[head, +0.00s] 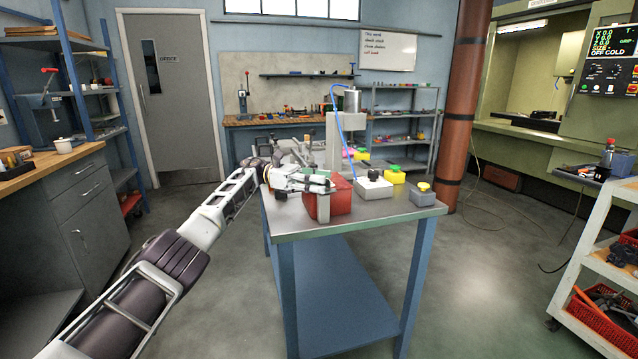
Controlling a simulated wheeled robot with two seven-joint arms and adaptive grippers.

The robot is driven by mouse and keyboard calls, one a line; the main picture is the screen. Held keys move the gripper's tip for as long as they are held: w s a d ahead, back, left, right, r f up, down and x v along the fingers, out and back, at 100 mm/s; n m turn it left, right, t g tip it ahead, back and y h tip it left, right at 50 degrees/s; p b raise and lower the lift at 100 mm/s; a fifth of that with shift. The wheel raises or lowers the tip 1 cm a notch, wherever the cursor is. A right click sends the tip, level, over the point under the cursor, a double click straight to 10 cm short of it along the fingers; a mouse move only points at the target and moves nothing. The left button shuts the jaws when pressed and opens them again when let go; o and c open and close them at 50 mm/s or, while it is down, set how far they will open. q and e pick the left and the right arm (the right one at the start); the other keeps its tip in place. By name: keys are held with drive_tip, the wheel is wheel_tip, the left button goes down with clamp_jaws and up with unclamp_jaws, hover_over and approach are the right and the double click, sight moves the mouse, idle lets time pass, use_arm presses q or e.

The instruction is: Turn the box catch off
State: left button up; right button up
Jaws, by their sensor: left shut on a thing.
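A red box (342,197) sits on the near part of the steel cart top (370,222). A pale upright strip (323,208) shows on its front left. My left gripper (328,186) reaches in from the left, over the top left of the red box. It is shut on a small part there, which I take to be the box catch. The fingers cover the catch, so its turn position cannot be made out. My right gripper is not in view.
A grey press stand (333,140) with a blue hose rises behind. The cart's front right top is clear.

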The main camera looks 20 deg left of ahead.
use_arm(q)
drive_tip(key=o, duration=0.8)
drive_tip(key=shift+o, duration=0.9)
drive_tip(key=shift+r, duration=0.1)
drive_tip(key=shift+r, duration=4.9)
